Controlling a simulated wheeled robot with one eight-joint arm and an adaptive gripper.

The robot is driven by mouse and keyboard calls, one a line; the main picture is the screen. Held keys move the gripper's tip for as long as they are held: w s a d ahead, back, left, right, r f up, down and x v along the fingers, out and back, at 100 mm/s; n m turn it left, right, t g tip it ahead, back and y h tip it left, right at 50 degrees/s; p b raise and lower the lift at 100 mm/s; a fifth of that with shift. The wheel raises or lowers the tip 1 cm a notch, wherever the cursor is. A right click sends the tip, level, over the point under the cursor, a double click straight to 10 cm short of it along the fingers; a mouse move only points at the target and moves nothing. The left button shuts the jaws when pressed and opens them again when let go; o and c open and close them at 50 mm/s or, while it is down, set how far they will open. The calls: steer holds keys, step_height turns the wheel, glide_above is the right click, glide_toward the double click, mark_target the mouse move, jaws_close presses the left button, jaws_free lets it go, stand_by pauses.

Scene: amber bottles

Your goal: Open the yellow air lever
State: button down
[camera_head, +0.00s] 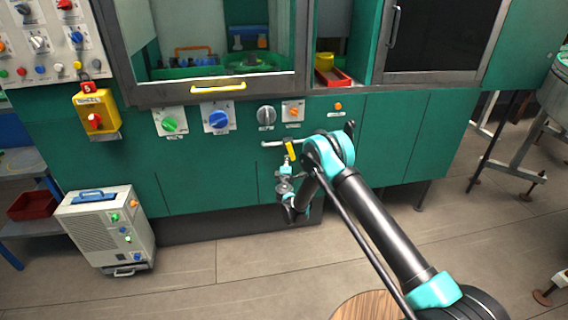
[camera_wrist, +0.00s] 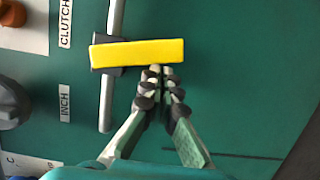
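The yellow air lever (camera_head: 291,151) is mounted on a thin grey pipe on the green cabinet front, below the dials. In the wrist view the yellow lever (camera_wrist: 140,53) lies across the grey pipe (camera_wrist: 108,95), held there by a dark valve body at its left end. My gripper (camera_head: 287,165) is at the lever in the head view. In the wrist view my gripper (camera_wrist: 161,72) has its fingertips nearly together at the lever's lower edge, towards its free right end. No part of the lever shows between the fingers. I cannot tell whether the tips touch it.
Dials labelled CLUTCH and INCH sit to the left in the wrist view; a grey dial (camera_head: 266,115) and an orange switch (camera_head: 293,111) are above the lever in the head view. A grey machine box (camera_head: 105,228) stands on the floor at left. The cabinet face right of the lever is clear.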

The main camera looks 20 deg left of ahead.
mark_target(293, 157)
steer(key=shift+w+d, duration=0.4)
steer(key=shift+d, duration=0.25)
steer(key=shift+w+d, duration=0.4)
steer(key=shift+d, duration=0.25)
steer(key=shift+w+d+r+n+t+y, duration=0.15)
steer(key=shift+w+d+r+n, duration=0.25)
steer(key=shift+d+r+n, duration=0.3)
steer(key=shift+w+d+r+n+t+y, duration=0.1)
steer(key=shift+w+d+r+n, duration=0.4)
steer(key=shift+n, duration=0.35)
steer(key=shift+w+d+r+n+t+y, duration=0.15)
steer(key=shift+w+d+r+n, duration=0.15)
steer(key=shift+d+r+n, duration=0.35)
steer(key=shift+d, duration=0.1)
steer(key=shift+f, duration=0.1)
